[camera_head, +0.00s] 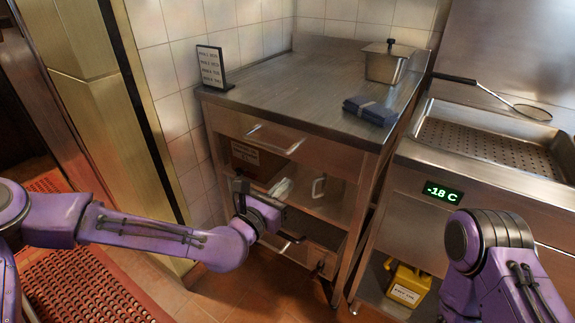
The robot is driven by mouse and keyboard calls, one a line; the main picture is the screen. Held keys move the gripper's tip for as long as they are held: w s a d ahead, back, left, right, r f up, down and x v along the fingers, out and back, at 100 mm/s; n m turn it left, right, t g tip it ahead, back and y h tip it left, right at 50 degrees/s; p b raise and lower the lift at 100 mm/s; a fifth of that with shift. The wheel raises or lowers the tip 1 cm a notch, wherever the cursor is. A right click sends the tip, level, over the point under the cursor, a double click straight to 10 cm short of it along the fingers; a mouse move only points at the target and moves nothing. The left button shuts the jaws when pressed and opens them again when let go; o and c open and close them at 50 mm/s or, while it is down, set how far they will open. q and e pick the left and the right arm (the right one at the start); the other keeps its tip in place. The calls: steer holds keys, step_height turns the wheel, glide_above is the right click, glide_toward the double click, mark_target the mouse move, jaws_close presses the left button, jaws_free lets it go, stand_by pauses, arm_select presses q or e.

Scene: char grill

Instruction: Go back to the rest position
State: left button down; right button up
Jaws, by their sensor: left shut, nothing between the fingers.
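My left arm comes in from the left, stretched out toward the steel cabinet. My left gripper (283,190) is in front of the cabinet's open shelves, below the drawer. It is shut and holds nothing that I can see; its fingers are small and partly hidden by my wrist. My purple right arm shows at the lower right, in front of the cold unit. Its gripper is outside the picture.
The steel cabinet (300,75) carries a sign (211,68), a lidded steel pan (386,65) and a folded blue cloth (370,110). A perforated basin (490,143) with a strainer (532,111) is at right. A yellow container (406,286) stands low. Red mats (80,285) cover the left floor.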

arm_select(q)
steer(key=s+a+f+m+g+y+p, duration=0.2)
steer(key=s+a+f+m+g+y, duration=0.15)
steer(key=s+f+m, duration=0.6)
steer(key=s+a+f+m+g+y+p, duration=0.2)
steer(key=s+a+f+m+g, duration=0.35)
steer(key=f, duration=0.75)
steer(key=s+a+f+m+g+y+p, duration=0.1)
steer(key=s+a+m+g+y+p, duration=0.2)
steer(key=s+a, duration=1.3)
steer(key=s+m+y+p, duration=0.3)
steer(key=m, duration=0.2)
steer(key=shift+s+f+m+g, duration=0.25)
steer(key=shift+f+m+g, duration=0.05)
steer(key=shift+m, duration=0.1)
